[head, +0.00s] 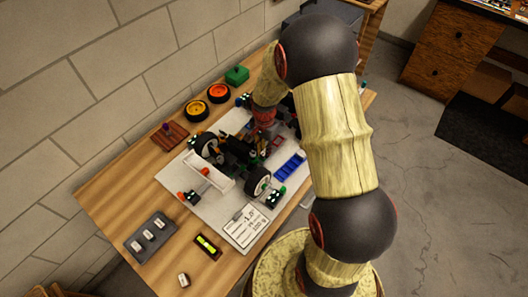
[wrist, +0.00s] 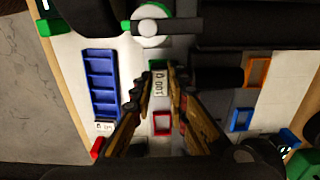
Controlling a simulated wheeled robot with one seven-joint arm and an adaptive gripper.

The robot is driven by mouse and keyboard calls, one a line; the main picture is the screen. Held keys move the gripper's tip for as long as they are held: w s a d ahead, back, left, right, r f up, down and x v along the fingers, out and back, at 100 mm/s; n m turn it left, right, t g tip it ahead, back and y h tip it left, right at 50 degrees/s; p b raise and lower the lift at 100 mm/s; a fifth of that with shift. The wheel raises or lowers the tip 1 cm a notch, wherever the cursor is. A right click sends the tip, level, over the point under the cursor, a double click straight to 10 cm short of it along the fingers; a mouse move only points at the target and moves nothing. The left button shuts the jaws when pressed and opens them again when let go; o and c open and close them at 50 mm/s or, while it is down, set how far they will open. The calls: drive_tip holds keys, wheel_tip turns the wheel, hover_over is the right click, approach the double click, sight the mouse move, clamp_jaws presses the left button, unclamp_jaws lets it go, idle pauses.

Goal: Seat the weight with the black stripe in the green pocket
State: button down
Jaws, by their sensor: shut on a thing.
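My gripper (wrist: 156,92) points down over the car's chassis, its two fingers on either side of a small white weight (wrist: 159,84) with dark print like "100". It is shut on this weight. I cannot make out a black stripe. A green edge (wrist: 158,64), seemingly of the green pocket, shows just beyond the weight's far end; the rest is hidden by the weight and fingers. I cannot tell whether the weight is inside the pocket or above it. In the head view, my arm hides most of the gripper and the weight.
A red-framed pocket (wrist: 162,123), a blue one (wrist: 241,120) and an orange one (wrist: 256,71) lie nearby. White weights sit in a grey tray (head: 163,224).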

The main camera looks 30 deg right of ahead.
drive_tip(key=shift+f, duration=0.1)
drive_tip(key=c, duration=1.8)
unclamp_jaws()
drive_tip(key=shift+o, duration=0.3)
